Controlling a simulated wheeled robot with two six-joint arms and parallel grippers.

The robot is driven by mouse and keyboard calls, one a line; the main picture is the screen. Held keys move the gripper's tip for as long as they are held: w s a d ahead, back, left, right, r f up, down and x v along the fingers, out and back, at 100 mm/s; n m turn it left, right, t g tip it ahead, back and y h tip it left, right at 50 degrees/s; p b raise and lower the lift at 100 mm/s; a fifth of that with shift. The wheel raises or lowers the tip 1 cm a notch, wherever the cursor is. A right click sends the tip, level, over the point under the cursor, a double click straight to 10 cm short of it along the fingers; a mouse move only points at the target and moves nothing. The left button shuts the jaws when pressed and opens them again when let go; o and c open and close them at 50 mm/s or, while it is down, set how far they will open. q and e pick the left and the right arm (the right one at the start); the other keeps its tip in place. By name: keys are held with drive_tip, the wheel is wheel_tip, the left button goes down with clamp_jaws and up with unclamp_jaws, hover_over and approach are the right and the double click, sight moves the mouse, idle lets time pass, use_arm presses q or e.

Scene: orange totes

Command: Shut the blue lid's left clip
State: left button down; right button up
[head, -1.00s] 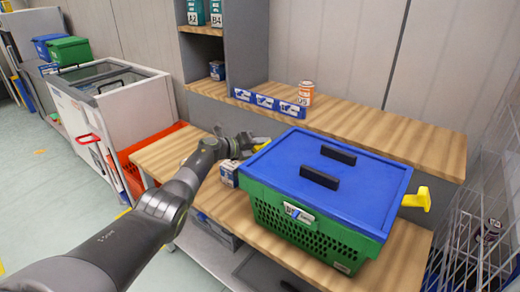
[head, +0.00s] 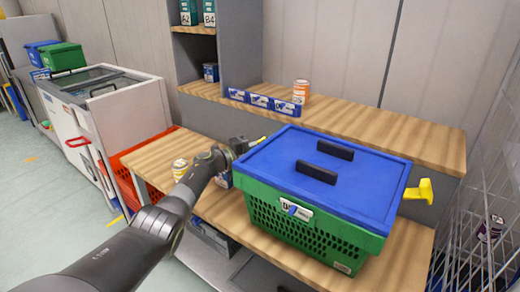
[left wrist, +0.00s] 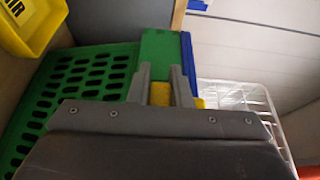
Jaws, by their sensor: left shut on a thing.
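The blue lid (head: 325,175) lies on top of the green crate (head: 310,228) on the wooden table. Its left yellow clip (head: 257,141) shows as a small yellow piece at the lid's left edge, partly hidden by my left gripper (head: 248,145). In the left wrist view the fingers (left wrist: 162,88) stand on either side of the yellow clip (left wrist: 160,94) and are shut on it. They are beside the green crate wall (left wrist: 152,55) and the blue lid's edge (left wrist: 188,58). The right yellow clip (head: 420,191) sticks outward from the crate. My right gripper is out of view.
A small box (head: 223,180) is mostly hidden behind my arm. A wire rack (head: 485,220) stands at the right.

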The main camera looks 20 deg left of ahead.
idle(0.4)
use_arm(q)
drive_tip(key=c, duration=1.3)
unclamp_jaws()
drive_tip(key=shift+s+a+p, duration=0.4)
drive_tip(key=shift+s+a, duration=0.05)
drive_tip(key=p+v, duration=0.1)
drive_tip(key=v, duration=1.5)
drive_tip(key=shift+f, duration=0.1)
